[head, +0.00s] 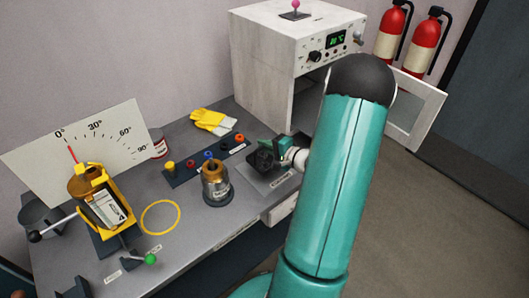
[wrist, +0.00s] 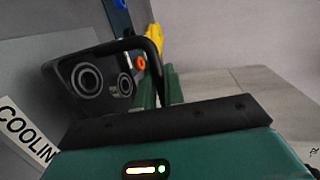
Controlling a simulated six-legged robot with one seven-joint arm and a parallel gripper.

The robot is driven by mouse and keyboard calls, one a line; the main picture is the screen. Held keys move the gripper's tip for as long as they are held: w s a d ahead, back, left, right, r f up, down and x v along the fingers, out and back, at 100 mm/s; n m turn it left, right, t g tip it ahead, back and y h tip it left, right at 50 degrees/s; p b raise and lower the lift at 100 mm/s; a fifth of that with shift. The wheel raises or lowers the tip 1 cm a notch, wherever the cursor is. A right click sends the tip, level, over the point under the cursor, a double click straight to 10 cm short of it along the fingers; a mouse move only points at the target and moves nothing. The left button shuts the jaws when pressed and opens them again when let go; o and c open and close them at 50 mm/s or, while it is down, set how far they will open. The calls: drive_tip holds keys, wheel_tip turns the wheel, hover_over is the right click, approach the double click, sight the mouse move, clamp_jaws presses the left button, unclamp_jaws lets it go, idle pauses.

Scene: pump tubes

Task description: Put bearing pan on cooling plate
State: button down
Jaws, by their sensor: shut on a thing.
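The bearing pan (head: 262,161) is a black pan; in the wrist view the pan (wrist: 88,82) shows two ringed round openings and a curved black handle. My green gripper (head: 284,149) is shut on the handle, and its fingers also show in the wrist view (wrist: 161,86). The cooling plate (head: 257,184) is a dark grey square on the bench, with a white label at its front edge; part of a "COOLIN" label (wrist: 27,132) shows in the wrist view. The pan is over the plate's back part; I cannot tell whether it touches. My arm hides some of the bench's right.
A metal pot with a brass top (head: 215,183) stands left of the plate. A rack of coloured knobs (head: 205,160) and yellow gloves (head: 213,121) lie behind. The white oven (head: 290,62) has its door (head: 415,105) open at right. A yellow ring (head: 160,217) lies at left.

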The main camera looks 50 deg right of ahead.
sight(264, 160)
drive_tip(key=shift+w+f, duration=0.3)
drive_tip(key=shift+f, duration=0.05)
drive_tip(key=shift+d+f, duration=0.1)
drive_tip(key=shift+f, duration=1.35)
drive_tip(key=shift+f, duration=0.1)
drive_tip(key=c, duration=1.5)
unclamp_jaws()
drive_tip(key=shift+f, duration=0.1)
